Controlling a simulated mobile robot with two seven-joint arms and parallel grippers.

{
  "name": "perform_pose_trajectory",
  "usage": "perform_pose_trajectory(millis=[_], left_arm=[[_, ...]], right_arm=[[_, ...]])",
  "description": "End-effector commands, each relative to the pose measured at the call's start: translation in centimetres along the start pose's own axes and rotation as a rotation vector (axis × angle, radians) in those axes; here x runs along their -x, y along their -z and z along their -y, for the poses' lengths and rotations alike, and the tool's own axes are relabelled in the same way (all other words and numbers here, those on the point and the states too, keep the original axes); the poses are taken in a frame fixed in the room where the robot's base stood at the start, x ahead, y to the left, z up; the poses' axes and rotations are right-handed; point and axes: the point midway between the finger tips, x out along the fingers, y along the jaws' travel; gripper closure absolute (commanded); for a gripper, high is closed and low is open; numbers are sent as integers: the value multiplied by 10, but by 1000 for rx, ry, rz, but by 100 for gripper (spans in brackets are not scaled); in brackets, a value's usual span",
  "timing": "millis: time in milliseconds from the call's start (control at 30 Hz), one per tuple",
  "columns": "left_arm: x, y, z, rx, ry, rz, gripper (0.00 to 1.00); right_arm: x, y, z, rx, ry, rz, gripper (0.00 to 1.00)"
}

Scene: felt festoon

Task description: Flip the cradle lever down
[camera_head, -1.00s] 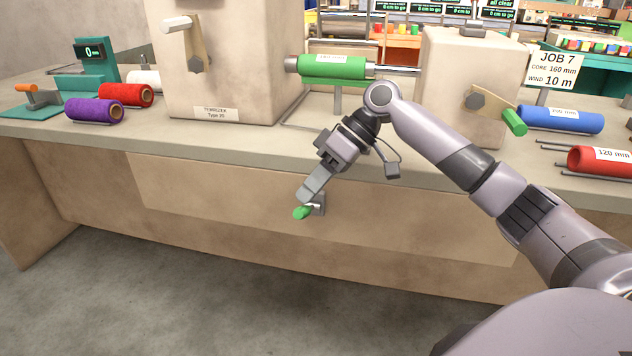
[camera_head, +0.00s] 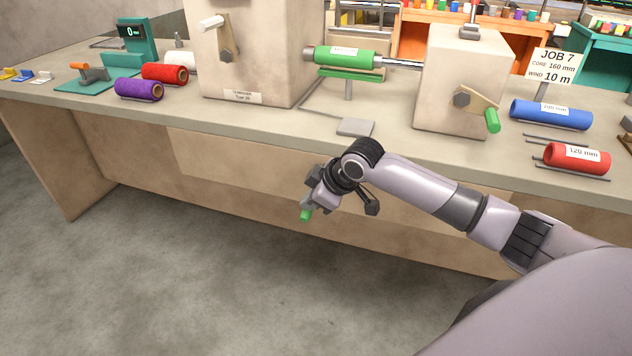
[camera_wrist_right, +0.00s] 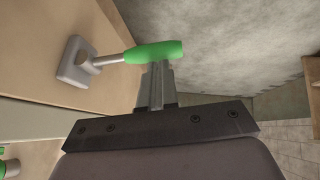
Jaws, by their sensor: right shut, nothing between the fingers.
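A lever with a green handle is mounted on the bench's front panel. In the head view only its green end (camera_head: 306,214) shows below my right gripper (camera_head: 311,199); the wrist hides the rest. In the right wrist view the green handle (camera_wrist_right: 155,52) runs sideways from a grey bracket (camera_wrist_right: 76,64). My right gripper (camera_wrist_right: 158,75) is shut and empty, with its fingertips at the handle's underside; I cannot tell whether they touch it. A green cradle (camera_head: 350,73) is below the green core (camera_head: 345,57) on the spindle. My left gripper is out of view.
The bench top (camera_head: 290,119) is above my gripper, with a grey plate (camera_head: 355,127) near its edge. Two beige housings (camera_head: 250,70) (camera_head: 450,100) flank the core. A blue core (camera_head: 551,114) and a red core (camera_head: 577,158) lie at right. The floor (camera_head: 180,270) is clear.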

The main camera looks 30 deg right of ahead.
Motion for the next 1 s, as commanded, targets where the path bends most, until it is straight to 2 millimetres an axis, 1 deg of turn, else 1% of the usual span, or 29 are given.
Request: perform_pose_trajectory(millis=[33, 233, 433, 700, 1000], left_arm=[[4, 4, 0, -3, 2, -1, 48], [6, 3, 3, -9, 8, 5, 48], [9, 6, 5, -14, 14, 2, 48], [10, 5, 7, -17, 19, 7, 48], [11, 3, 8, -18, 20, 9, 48]], right_arm=[[-1, -1, 4, 23, -28, 2, 100], [-14, -9, 9, 104, -151, 1, 100], [-25, -16, 11, 168, -250, 1, 100], [-32, -21, 10, 168, -255, 0, 100], [-36, -24, 11, 168, -253, 3, 100]])
